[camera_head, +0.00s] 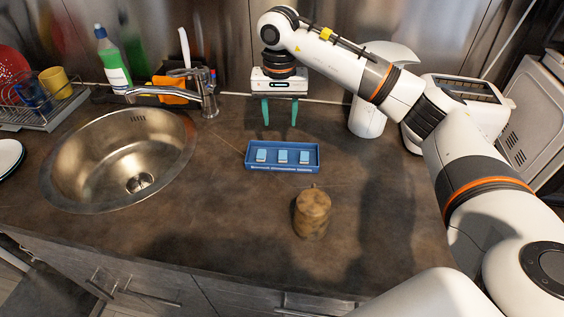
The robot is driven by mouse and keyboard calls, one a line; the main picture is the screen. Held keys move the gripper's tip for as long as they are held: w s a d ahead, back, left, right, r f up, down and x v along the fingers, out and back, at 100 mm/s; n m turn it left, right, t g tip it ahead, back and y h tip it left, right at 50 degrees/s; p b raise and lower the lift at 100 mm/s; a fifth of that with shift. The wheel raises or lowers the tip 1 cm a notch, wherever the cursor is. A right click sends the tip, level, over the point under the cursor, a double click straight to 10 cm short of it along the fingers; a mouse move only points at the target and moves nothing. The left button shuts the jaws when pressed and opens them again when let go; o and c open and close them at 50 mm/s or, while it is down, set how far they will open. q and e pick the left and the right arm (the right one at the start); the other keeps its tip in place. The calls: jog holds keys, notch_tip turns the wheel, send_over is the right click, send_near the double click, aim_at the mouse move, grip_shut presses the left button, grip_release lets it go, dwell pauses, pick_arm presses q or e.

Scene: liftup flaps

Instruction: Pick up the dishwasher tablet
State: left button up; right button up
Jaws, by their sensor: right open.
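Three small light-blue and white dishwasher tablets stand apart in a shallow blue tray (284,169) on the dark countertop: a left tablet (261,156), a middle tablet (283,157) and a right tablet (304,157). My right gripper (280,125) has its two green fingers spread and pointing down, with nothing between them. In the picture it is just above the tray's far edge; its exact height is hard to tell. My left gripper is not in view.
A brown lidded jar (312,214) stands in front of the tray. A round steel sink (75,165) with a faucet (207,92) is at left. A dish rack (40,115), green bottle (112,60) and toaster (465,100) stand farther back. The countertop's front middle is mostly clear.

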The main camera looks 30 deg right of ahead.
jog(key=p, duration=0.1)
send_near(283, 159)
jog(key=shift+s+a+f, duration=0.1)
jog(key=shift+a+f, duration=0.1)
jog(key=shift+a, duration=0.2)
jog(key=shift+f, duration=0.6)
jog(key=f, duration=0.1)
jog(key=f+p, duration=0.1)
jog(key=f, duration=0.1)
jog(key=f+p, duration=0.1)
jog(key=shift+d+f, duration=0.15)
jog(key=shift+d, duration=0.25)
jog(key=shift+f, duration=0.45)
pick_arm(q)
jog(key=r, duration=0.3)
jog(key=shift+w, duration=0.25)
pick_arm(e)
grip_shut()
